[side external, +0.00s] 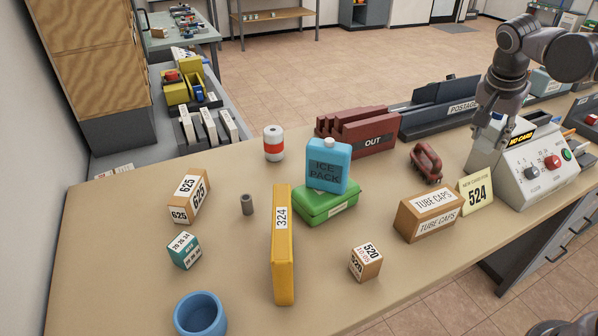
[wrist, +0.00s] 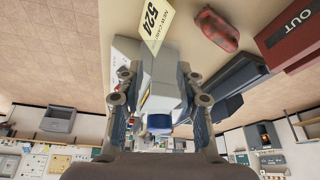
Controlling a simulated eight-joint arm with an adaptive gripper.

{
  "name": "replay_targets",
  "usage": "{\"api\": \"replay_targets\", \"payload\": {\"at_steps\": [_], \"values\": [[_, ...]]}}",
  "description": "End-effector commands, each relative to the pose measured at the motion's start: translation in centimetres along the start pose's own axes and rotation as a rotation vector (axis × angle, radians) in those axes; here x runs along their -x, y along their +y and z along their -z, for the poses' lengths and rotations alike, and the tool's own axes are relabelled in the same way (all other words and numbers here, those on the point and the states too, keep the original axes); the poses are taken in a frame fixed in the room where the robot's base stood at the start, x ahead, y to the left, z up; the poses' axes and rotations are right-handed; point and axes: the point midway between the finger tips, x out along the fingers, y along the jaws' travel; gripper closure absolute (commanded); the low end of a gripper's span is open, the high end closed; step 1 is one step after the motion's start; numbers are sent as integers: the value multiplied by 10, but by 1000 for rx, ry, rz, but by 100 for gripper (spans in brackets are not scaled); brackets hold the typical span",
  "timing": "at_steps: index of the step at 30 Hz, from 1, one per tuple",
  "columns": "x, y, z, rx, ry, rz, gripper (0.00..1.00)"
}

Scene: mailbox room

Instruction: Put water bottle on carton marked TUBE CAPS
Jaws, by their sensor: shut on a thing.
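The carton marked TUBE CAPS (side external: 412,221) is a brown box with white labels, standing right of centre on the table in the side view. Its top is clear. My gripper (side external: 488,132) is above and behind it to the right, by the sloped control box. In the wrist view my gripper (wrist: 160,82) is shut on the water bottle, whose blue part (wrist: 158,121) shows between the fingers. The bottle's pale body is hard to separate from the grey-white box behind it.
The control box (side external: 520,165) and yellow 524 card (side external: 475,194) stand right of the carton. A dark red stapler-like object (side external: 427,162) lies behind it. The ice pack (side external: 328,165) rests on a green box (side external: 326,205) to its left. A small 520 box (side external: 366,261) stands in front.

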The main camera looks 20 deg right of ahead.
Motion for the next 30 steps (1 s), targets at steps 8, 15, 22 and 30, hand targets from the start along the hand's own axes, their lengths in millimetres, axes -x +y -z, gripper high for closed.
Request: {"api": "replay_targets", "payload": {"at_steps": [8,15,22,30], "values": [[10,45,-17,63,4,26,85],[10,54,-26,87,6,36,85],[-1,25,-57,94,5,39,85],[-18,-15,-98,91,6,37,85]]}}
